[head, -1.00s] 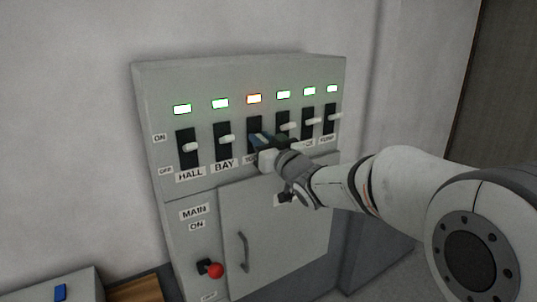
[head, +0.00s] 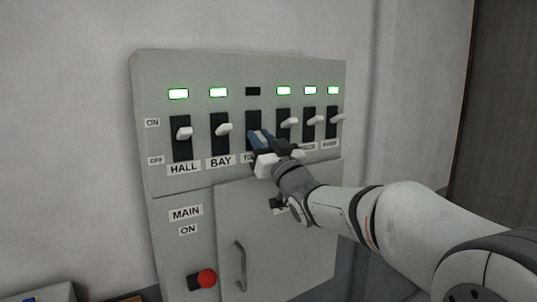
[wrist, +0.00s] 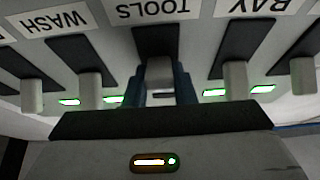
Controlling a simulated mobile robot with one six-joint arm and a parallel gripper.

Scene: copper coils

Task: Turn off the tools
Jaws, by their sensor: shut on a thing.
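The grey switch panel (head: 165,130) stands against the wall with a row of labelled lever switches. My gripper (head: 261,139) is at the third switch, and its blue fingers cover that lever in the head view. In the wrist view, which shows labels upside down, the TOOLS label (wrist: 158,12) is above the black slot of the TOOLS switch (wrist: 158,40). The pale TOOLS lever (wrist: 160,72) sits between my fingers, and my gripper is shut on it. The TOOLS lamp (head: 253,91) is dark. The other lamps in the row are green.
The HALL switch lever (head: 185,134) and BAY lever (head: 224,129) are to the left. The WASH label (wrist: 55,20) marks the neighbour on the other side. Below are a red-knobbed MAIN lever (head: 207,278), labelled ON, and a cabinet door handle (head: 240,265).

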